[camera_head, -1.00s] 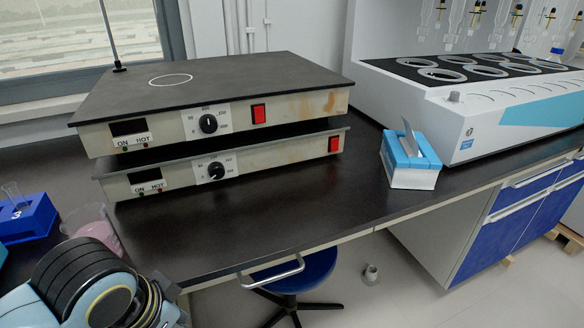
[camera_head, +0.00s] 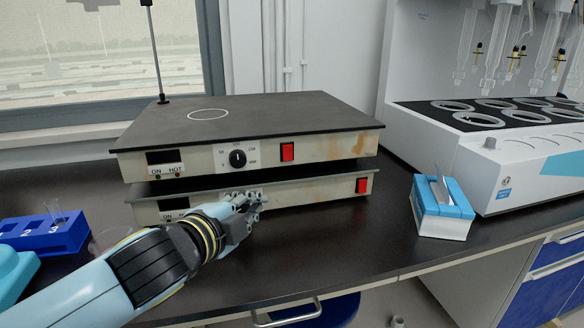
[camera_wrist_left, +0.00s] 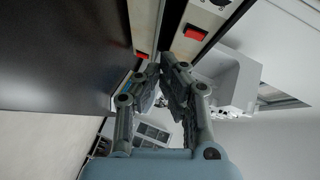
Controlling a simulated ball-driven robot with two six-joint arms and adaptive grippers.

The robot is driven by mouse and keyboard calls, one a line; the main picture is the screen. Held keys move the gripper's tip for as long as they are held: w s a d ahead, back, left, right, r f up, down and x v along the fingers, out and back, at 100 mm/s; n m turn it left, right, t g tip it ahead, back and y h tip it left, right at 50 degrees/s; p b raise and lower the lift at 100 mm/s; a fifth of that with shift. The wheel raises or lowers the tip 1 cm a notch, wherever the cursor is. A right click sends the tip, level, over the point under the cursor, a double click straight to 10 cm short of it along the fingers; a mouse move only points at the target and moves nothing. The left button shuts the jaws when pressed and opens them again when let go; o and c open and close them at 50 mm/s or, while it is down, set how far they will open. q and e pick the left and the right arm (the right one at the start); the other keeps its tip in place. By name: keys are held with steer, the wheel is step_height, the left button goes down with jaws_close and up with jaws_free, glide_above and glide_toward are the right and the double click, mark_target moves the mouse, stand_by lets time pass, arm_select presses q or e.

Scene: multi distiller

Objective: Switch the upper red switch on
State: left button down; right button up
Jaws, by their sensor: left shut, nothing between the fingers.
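The upper red switch (camera_head: 287,151) is on the front panel of the upper hot plate (camera_head: 330,148), right of its black knob. A lower red switch (camera_head: 362,185) is on the lower hot plate (camera_head: 310,193). My left gripper (camera_head: 258,200) is shut and empty. In the head view it appears in front of the lower hot plate's panel, below and left of the upper switch, and covers the lower knob. In the left wrist view the upper switch (camera_wrist_left: 195,33) shows just beyond the fingertips (camera_wrist_left: 165,62), with the lower switch (camera_wrist_left: 142,54) to its left. Contact cannot be seen.
A blue-and-white box (camera_head: 442,210) stands right of the hot plates, before the white distiller (camera_head: 500,165). A blue tube rack (camera_head: 45,232) is at the left. A thin rod (camera_head: 155,50) rises behind the upper plate. The black bench (camera_head: 330,240) is clear in front.

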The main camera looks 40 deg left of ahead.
arm_select(q)
steer(key=w+d+r+m+t+h, duration=0.1)
steer(key=m, duration=0.1)
steer(key=r+m+t+h, duration=0.1)
steer(key=shift+w+d+r+m, duration=0.3)
steer(key=shift+w+d+m, duration=0.1)
steer(key=p, duration=0.3)
glide_toward(288, 153)
steer(key=w+d+f, duration=0.1)
steer(key=w+d, duration=0.3)
steer(key=d, duration=0.1)
steer(key=w+a, duration=0.1)
steer(key=w+a+f, duration=0.1)
steer(key=w+a, duration=0.1)
steer(key=shift+a+f, duration=0.1)
steer(key=shift+f, duration=0.05)
